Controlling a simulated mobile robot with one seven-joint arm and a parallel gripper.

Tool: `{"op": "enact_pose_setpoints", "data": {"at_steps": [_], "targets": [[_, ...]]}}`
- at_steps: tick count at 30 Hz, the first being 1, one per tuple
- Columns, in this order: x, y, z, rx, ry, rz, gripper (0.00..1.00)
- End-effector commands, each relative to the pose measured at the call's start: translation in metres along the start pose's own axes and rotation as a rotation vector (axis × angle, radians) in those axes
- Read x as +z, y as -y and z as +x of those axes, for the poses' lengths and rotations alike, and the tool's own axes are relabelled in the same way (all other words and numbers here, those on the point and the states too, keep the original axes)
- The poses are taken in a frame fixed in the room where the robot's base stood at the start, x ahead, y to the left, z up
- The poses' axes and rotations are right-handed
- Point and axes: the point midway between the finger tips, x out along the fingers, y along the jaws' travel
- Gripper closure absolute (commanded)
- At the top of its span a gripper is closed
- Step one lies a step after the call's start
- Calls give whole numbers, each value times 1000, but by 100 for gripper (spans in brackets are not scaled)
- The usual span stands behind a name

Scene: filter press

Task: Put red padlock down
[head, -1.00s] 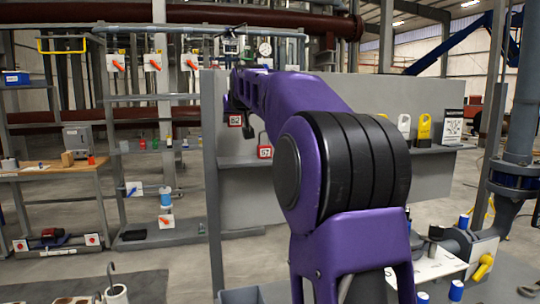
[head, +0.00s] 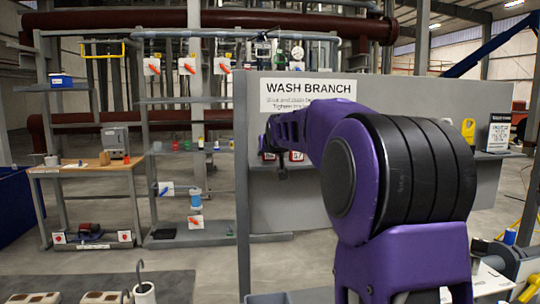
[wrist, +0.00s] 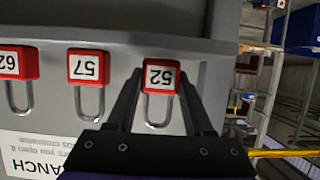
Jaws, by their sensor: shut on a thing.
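The red padlock marked 52 (wrist: 160,77) sits between the two dark fingers of my gripper (wrist: 161,80), which is shut on it. The wrist picture is upside down, so its metal shackle points up in the room. It is about level with the row of red padlocks, 57 (wrist: 88,66) and 62 (wrist: 17,64). In the head view the held padlock (head: 268,156) is at the shelf (head: 262,185), left of padlock 57 (head: 296,156). Whether its base touches the shelf is hard to tell. My arm hides part of the shelf.
A grey panel with a WASH BRANCH sign (head: 305,94) stands behind the padlocks. A yellow item (head: 468,129) stands farther right on the shelf. A grey post (head: 243,180) edges the panel on the left. A wooden bench (head: 85,169) stands farther left.

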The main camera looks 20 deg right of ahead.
Motion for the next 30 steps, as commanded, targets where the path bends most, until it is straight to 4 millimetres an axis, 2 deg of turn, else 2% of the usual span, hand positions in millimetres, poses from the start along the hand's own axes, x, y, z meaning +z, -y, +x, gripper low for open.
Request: {"op": "enact_pose_setpoints", "data": {"at_steps": [10, 11, 15, 16, 30], "targets": [[6, 0, 2, 0, -1, 0, 100], [6, 0, 2, 0, -1, 0, 46], [5, 0, 2, 0, 0, 0, 21], [5, 0, 2, 0, 0, 0, 18], [1, 0, 0, 0, -1, 0, 18]]}}
